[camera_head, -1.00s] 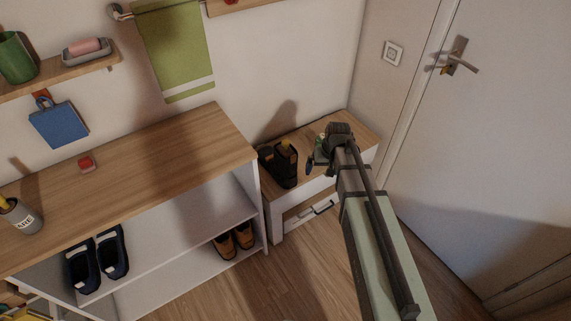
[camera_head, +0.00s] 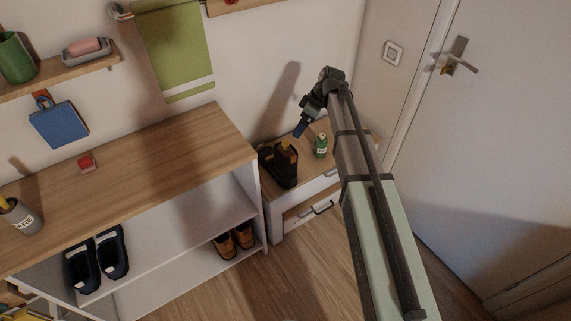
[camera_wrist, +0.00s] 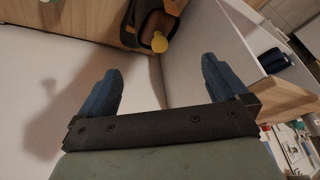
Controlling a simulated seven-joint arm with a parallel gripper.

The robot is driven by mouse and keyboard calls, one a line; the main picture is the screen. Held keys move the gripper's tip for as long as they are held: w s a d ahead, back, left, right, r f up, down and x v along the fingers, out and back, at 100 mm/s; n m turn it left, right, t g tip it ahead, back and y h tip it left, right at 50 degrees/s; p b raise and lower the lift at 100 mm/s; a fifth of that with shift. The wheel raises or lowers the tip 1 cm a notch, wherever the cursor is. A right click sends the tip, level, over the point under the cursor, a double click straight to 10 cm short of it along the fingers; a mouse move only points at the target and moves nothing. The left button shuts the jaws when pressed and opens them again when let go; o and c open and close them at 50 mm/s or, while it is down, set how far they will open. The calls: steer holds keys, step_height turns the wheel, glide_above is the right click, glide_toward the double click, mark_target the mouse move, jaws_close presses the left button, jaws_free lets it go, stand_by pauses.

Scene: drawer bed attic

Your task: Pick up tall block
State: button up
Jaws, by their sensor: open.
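I cannot make out for certain a tall block in either view. A thin yellow upright thing (camera_head: 286,146) stands in a black holder (camera_head: 284,168) on the small drawer unit; its rounded yellow end (camera_wrist: 159,43) also shows in the wrist view. My gripper (camera_head: 300,128) hangs above the drawer unit, up and to the right of the holder in the head view. In the wrist view my gripper (camera_wrist: 160,88) has its two blue fingers wide apart with nothing between them. The holder lies beyond the fingertips, apart from them.
The wooden-topped shoe shelf (camera_head: 150,165) is to the left, with a small red block (camera_head: 86,162) and a grey cup (camera_head: 20,217). A wall is behind; a door (camera_head: 500,150) is right.

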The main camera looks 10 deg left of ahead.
mark_target(288, 145)
steer(key=shift+n, duration=0.9)
steer(key=x, duration=0.8)
steer(key=shift+f, duration=0.25)
steer(key=shift+a+x, duration=0.15)
steer(key=shift+x, duration=1.2)
steer(key=shift+a+x, duration=0.15)
steer(key=shift+x, duration=1.2)
steer(key=shift+r, duration=0.1)
steer(key=shift+s, duration=0.1)
steer(key=c, duration=1.2)
steer(key=shift+s, duration=0.15)
jaws_close()
